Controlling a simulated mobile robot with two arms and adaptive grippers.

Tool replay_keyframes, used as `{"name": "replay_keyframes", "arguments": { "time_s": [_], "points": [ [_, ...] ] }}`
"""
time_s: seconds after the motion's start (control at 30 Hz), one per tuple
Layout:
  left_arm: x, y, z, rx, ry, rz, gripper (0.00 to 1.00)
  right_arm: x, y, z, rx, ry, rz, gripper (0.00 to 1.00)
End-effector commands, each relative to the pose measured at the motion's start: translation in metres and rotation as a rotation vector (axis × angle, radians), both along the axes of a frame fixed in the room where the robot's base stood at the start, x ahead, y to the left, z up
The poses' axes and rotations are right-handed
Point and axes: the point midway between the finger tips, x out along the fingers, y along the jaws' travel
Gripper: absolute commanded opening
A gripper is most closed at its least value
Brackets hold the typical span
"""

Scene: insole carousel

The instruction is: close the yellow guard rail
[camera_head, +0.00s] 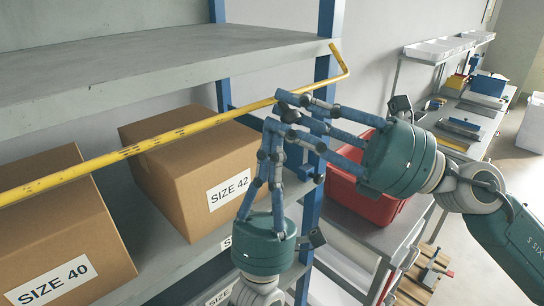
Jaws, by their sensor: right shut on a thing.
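The yellow guard rail (180,132) is a thin bar. It runs from the left edge, in front of the shelf rack, up to a bent end near the blue upright. My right gripper (281,103) comes in from the right and is shut on the rail, left of its bent end. My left gripper (276,138) is below it and points up, its fingers just under the rail. The two grippers' fingers overlap in the picture, so I cannot tell whether the left one is open or shut or touches anything.
Cardboard boxes marked SIZE 40 (55,235) and SIZE 42 (190,165) stand on the shelf behind the rail. A grey shelf (150,65) is above them. A red bin (365,200) sits on a grey table behind my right gripper. A workbench (480,125) stands at the back right.

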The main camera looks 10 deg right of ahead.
Motion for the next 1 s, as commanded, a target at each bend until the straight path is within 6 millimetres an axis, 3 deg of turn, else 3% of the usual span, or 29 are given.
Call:
{"name": "replay_keyframes", "arguments": {
  "time_s": [0.03, 0.6, 0.63, 0.7, 1.0],
  "points": [
    [0.000, 0.000, -0.001, 0.000, 0.000, 0.000, 0.00, -0.001, 0.003, -0.009, -0.015, 0.013, 0.009, 0.00],
    [-0.008, -0.010, 0.010, 0.001, -0.006, -0.001, 0.00, 0.000, 0.003, -0.009, -0.016, 0.012, 0.008, 0.00],
    [-0.008, -0.010, 0.011, 0.000, -0.006, -0.001, 0.00, 0.000, 0.003, -0.009, -0.016, 0.012, 0.008, 0.27],
    [-0.009, -0.010, 0.011, 0.000, -0.006, -0.002, 0.00, 0.000, 0.003, -0.009, -0.015, 0.011, 0.008, 0.39],
    [-0.007, -0.009, 0.010, -0.002, -0.004, 0.000, 0.00, 0.000, 0.002, -0.005, -0.009, 0.007, 0.005, 0.39]
  ]
}}
